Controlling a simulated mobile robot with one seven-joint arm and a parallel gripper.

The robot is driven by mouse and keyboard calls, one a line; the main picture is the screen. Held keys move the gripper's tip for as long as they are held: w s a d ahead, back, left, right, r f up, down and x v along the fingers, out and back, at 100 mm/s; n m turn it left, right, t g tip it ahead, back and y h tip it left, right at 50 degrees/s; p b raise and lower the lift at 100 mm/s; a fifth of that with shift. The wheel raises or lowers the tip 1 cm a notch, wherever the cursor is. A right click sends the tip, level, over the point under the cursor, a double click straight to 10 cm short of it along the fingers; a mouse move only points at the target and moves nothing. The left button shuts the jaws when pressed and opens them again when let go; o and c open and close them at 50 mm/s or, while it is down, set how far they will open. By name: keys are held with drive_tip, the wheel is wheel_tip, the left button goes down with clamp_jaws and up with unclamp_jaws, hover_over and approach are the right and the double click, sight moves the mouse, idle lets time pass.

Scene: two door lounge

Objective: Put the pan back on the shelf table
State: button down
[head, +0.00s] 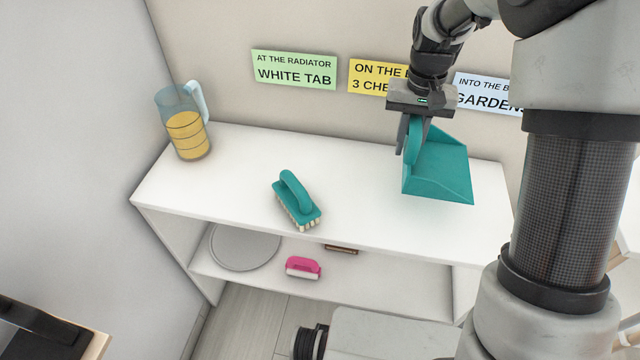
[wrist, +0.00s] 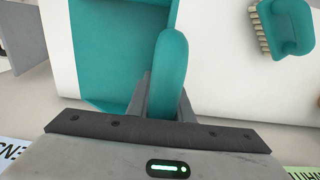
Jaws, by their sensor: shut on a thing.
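The pan is a teal dustpan (head: 438,172) at the right end of the white shelf table (head: 235,165). My gripper (head: 411,140) is above the table and shut on the pan's upright handle. The pan's tray opens toward the right and front; I cannot tell whether its underside touches the tabletop. In the wrist view the teal handle (wrist: 168,75) lies between the fingers and the pan's tray (wrist: 110,50) shows to its left. Part of the handle is hidden by the fingers.
A teal scrub brush (head: 296,200) lies mid-table. A jug with yellow contents (head: 187,125) stands at the left end. The lower shelf holds a round grey plate (head: 244,248) and a pink brush (head: 303,267). Tabletop between brush and pan is clear.

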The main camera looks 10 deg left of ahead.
drive_tip(key=shift+w+a+f+b, duration=0.1)
drive_tip(key=shift+f+b, duration=0.35)
drive_tip(key=shift+f, duration=2.05)
drive_tip(key=shift+a+f+b, duration=0.1)
drive_tip(key=shift+f+b, duration=0.3)
drive_tip(key=shift+f, duration=2.1)
drive_tip(key=shift+f, duration=0.1)
drive_tip(key=c, duration=1.6)
unclamp_jaws()
